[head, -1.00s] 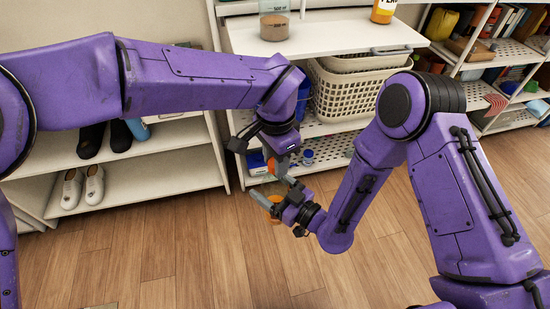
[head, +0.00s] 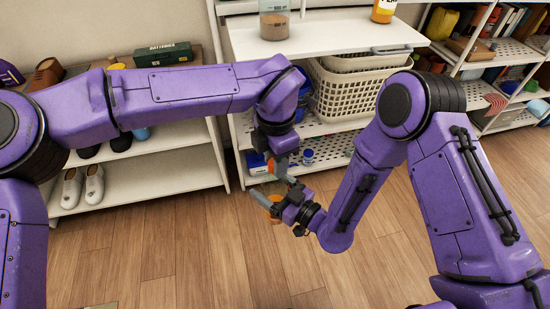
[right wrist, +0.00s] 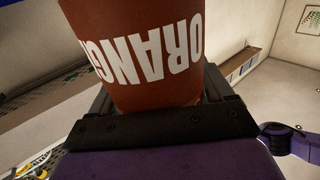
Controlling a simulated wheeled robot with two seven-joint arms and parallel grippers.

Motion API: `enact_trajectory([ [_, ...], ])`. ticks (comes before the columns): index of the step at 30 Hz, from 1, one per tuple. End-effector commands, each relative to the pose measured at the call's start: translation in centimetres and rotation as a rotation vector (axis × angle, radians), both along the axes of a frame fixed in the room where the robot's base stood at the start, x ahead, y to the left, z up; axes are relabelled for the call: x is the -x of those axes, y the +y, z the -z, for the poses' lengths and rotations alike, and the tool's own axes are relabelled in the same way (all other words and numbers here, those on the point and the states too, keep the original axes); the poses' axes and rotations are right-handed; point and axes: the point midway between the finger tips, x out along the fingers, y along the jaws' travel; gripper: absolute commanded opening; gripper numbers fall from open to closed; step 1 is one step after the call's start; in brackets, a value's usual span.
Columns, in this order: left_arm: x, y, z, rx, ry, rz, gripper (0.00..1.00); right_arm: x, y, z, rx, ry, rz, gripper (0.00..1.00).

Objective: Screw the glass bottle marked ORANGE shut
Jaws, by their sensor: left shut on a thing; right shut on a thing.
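The bottle marked ORANGE (right wrist: 150,50) shows in the right wrist view as a red-orange body with white lettering upside down. My right gripper (right wrist: 160,108) is shut around it. In the head view the right gripper (head: 275,203) holds the bottle (head: 275,208) in front of the white shelf, above the floor. My left gripper (head: 276,172) points down just above the right one and is shut on a small orange piece (head: 271,167), which looks like the cap. Whether cap and bottle touch is hidden by the fingers.
A white shelf unit (head: 250,42) stands behind the grippers, with cream baskets (head: 345,95) and a jar (head: 274,20). A low shoe shelf (head: 150,185) is at the left, with a green box (head: 163,54) on top. The wooden floor (head: 180,255) in front is clear.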

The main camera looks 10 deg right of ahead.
Motion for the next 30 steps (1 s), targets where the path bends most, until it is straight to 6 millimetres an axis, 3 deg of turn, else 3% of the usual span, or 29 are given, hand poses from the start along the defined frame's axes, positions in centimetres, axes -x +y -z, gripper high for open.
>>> enact_trajectory([
  [6, -0.16, 0.04, -0.03, 0.003, -0.004, 0.686, 0.00, 0.11, 0.14, -0.05, 0.001, -0.001, -0.005, 0.00],
  [12, -0.16, 0.03, -0.01, 0.004, -0.004, 1.140, 0.00, 0.11, 0.14, -0.05, 0.001, -0.001, -0.005, 0.00],
  [16, -0.15, 0.02, -0.02, 0.003, -0.004, 1.126, 0.00, 0.11, 0.14, -0.04, 0.001, -0.001, -0.005, 0.00],
  [17, -0.15, 0.02, -0.02, 0.003, -0.004, 1.125, 0.38, 0.11, 0.14, -0.04, 0.001, -0.001, -0.005, 0.00],
  [19, -0.14, 0.02, -0.02, 0.003, -0.004, 1.125, 0.61, 0.10, 0.14, -0.05, 0.001, -0.001, -0.005, 0.00],
  [20, -0.12, 0.02, -0.01, 0.004, -0.003, 1.125, 0.65, 0.09, 0.12, -0.05, 0.001, -0.001, -0.005, 0.00],
  [30, -0.07, -0.02, -0.49, 0.004, -0.002, 1.124, 0.65, 0.01, 0.07, -0.09, -0.001, -0.002, -0.002, 0.00],
])
